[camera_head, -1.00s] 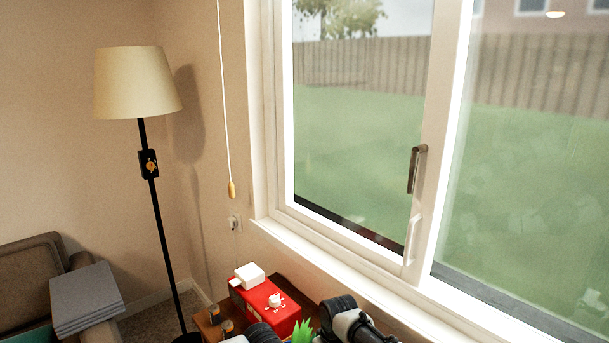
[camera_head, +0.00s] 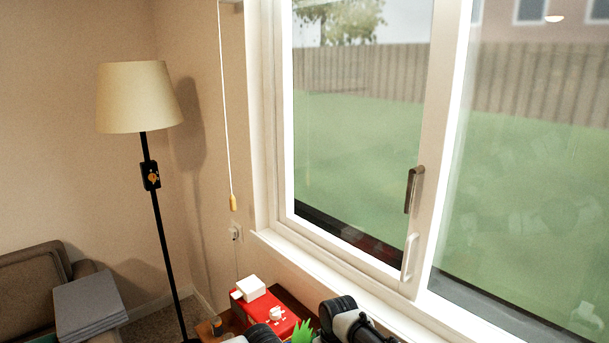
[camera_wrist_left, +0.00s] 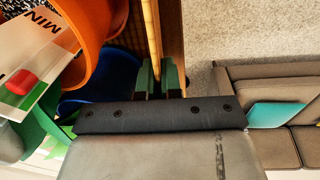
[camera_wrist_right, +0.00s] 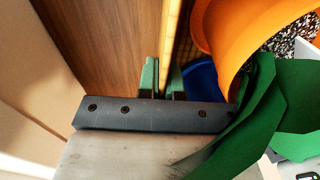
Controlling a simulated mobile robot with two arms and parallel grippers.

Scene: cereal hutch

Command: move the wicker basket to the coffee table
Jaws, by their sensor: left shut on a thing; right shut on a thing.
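The wicker basket shows as a thin tan rim in the left wrist view (camera_wrist_left: 153,42) and the right wrist view (camera_wrist_right: 172,38). Its woven wall is mostly hidden, and the basket is not clear in the head view. My left gripper (camera_wrist_left: 160,72) is shut on the rim on one side, and my right gripper (camera_wrist_right: 162,75) is shut on the rim on another. An orange container (camera_wrist_left: 98,50), a blue item (camera_wrist_left: 105,82) and green pieces (camera_wrist_right: 245,120) are within the rim. I cannot pick out the coffee table for sure.
A red box (camera_head: 265,312) with a white block (camera_head: 250,287) stands on wood below the window (camera_head: 360,130). A floor lamp (camera_head: 140,97) stands in the corner. A sofa (camera_head: 35,282) with grey folded cloth (camera_head: 88,306) is at left. Brown wood (camera_wrist_right: 105,40) lies beside the rim.

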